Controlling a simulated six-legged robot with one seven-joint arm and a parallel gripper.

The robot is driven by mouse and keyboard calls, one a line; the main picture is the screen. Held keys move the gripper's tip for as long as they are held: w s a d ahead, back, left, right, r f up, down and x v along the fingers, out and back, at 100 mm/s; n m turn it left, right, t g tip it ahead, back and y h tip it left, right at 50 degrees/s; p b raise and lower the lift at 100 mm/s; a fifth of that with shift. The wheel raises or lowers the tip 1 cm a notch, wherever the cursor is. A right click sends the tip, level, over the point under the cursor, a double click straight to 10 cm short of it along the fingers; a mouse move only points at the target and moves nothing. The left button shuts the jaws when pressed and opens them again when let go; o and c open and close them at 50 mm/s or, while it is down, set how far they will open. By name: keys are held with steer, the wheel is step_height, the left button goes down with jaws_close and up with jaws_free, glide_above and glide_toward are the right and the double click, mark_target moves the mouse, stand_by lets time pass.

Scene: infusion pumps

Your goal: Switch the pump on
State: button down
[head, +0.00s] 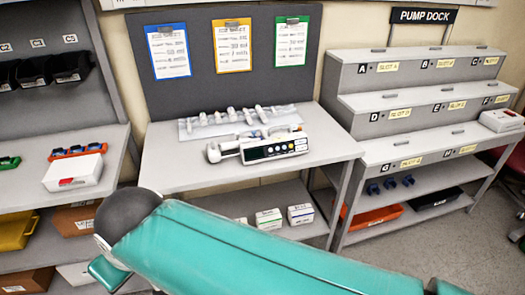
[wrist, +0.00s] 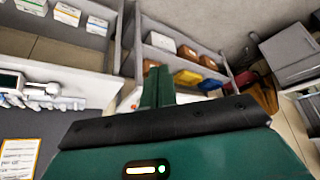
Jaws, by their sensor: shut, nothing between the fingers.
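The infusion pump (head: 274,150) is a white syringe pump with a dark front panel, a small screen and several buttons. It lies on the middle table in the head view, its front facing me. Whether its screen is lit is too small to tell. In the wrist view, which looks upside down, part of the pump (wrist: 10,80) shows at the left edge. My gripper (wrist: 158,86) has its green fingers together, with nothing between them. It is clear of the pump and points away from it. The head view shows my teal arm but not the fingertips clearly.
The table (head: 175,168) also bears a clear tray (head: 185,128) with several syringes behind the pump. A stepped pump dock (head: 365,105) with lettered slots stands at right. A shelf unit (head: 25,170) with bins stands at left. The tabletop in front of the pump is clear.

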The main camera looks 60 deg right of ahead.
mark_target(270, 150)
stand_by(0.3)
steer(key=w+d+f+m+t+h, duration=0.3)
steer(key=w+d+m+t, duration=0.15)
steer(key=w+d, duration=0.95)
steer(key=w+d+f+m+h, duration=0.25)
steer(key=d+m+h, duration=0.2)
steer(key=d, duration=1.15)
steer(key=s+d+f+m+g+h, duration=0.1)
steer(key=s+d+f+m+h, duration=0.15)
steer(key=d, duration=0.45)
steer(key=s+d+f+m+g+h, duration=0.1)
steer(key=s+d+f+h, duration=0.2)
steer(key=d, duration=0.4)
steer(key=s+d+f+m+g+h, duration=0.2)
steer(key=s+d+h, duration=0.4)
steer(key=s, duration=0.8)
steer(key=d+g, duration=0.1)
steer(key=d, duration=0.2)
steer(key=shift+d, duration=0.15)
steer(key=shift+w+f+m, duration=0.1)
steer(key=shift+m, duration=0.15)
steer(key=shift+w+d+f, duration=0.6)
steer(key=shift+w+d, duration=0.3)
steer(key=shift+w, duration=0.05)
steer(key=shift+w+d+f, duration=0.6)
steer(key=shift+w+d, duration=0.35)
steer(key=shift+w, duration=0.05)
steer(key=shift+w+d+f, duration=0.6)
steer(key=shift+w+d, duration=0.3)
steer(key=shift+w, duration=0.05)
